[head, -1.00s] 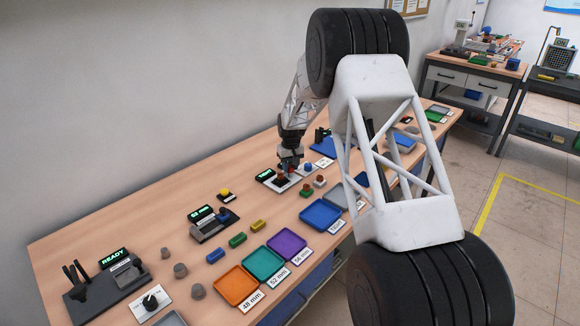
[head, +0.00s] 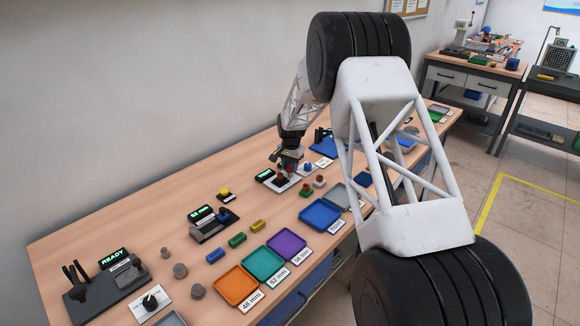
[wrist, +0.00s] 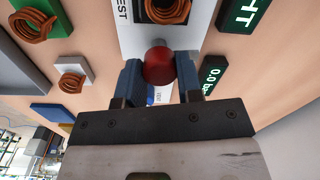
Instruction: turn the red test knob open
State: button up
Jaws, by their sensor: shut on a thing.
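The red test knob (wrist: 159,66) is a round red ball-like handle in the wrist view, on a white plate (wrist: 200,35) lettered "TEST". My gripper (wrist: 160,75) has its two blue fingers on either side of the knob and is shut on it. A copper coil (wrist: 168,8) sits on the plate beyond the knob. In the head view my gripper (head: 287,164) is down at the white plate at the far part of the bench; it largely hides the knob there.
Green-lit displays stand beside the plate, one reading "0.0" (wrist: 211,76). Two coils on small blocks lie nearby, on a green block (wrist: 40,22) and a white block (wrist: 72,75). Coloured trays, such as the blue tray (head: 321,214), line the bench's front edge.

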aim_at(290, 166)
jog(key=shift+m, duration=0.5)
jog(key=o, duration=0.9)
jog(key=shift+r, duration=0.15)
jog(key=shift+r, duration=3.8)
jog(key=shift+s+d+r, duration=0.1)
